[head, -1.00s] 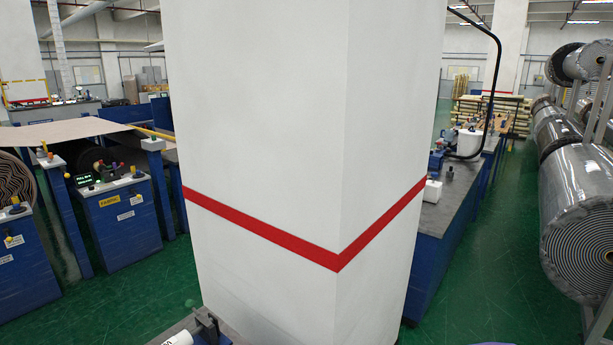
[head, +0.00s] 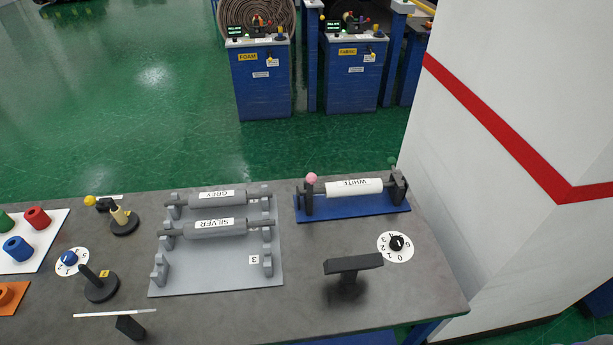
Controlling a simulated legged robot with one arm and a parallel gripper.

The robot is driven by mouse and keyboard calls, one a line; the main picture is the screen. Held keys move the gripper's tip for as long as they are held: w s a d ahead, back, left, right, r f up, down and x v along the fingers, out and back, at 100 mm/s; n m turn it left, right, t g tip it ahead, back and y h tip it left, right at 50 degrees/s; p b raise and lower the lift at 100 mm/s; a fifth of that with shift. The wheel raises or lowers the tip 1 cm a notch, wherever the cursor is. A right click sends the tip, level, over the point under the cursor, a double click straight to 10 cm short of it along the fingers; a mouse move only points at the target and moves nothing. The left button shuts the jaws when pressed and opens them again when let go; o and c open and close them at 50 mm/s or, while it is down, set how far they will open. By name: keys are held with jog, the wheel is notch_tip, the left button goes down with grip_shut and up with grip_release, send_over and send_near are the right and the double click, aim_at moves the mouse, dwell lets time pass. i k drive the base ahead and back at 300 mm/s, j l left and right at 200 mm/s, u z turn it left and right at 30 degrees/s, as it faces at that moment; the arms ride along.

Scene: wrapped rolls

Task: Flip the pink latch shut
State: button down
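A pink round knob (head: 312,178) stands in the head view at the left end of a blue roller stand (head: 352,207). It sits atop a dark post beside the end of a white roll (head: 354,188) labelled WHITE. The knob looks upright; how the latch sits over the roll's shaft is too small to tell. The white roll lies between the stand's two dark end supports. My gripper is not in view.
A grey rack (head: 215,277) holds GREY and SILVER rolls left of the blue stand. A black T-shaped stand (head: 352,264) and a numbered dial (head: 396,245) are nearer on the grey table (head: 310,310). A white pillar (head: 530,90) rises at the right.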

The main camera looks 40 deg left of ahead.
aim_at(312, 178)
jog(key=k+u, duration=0.1)
jog(key=u, duration=1.35)
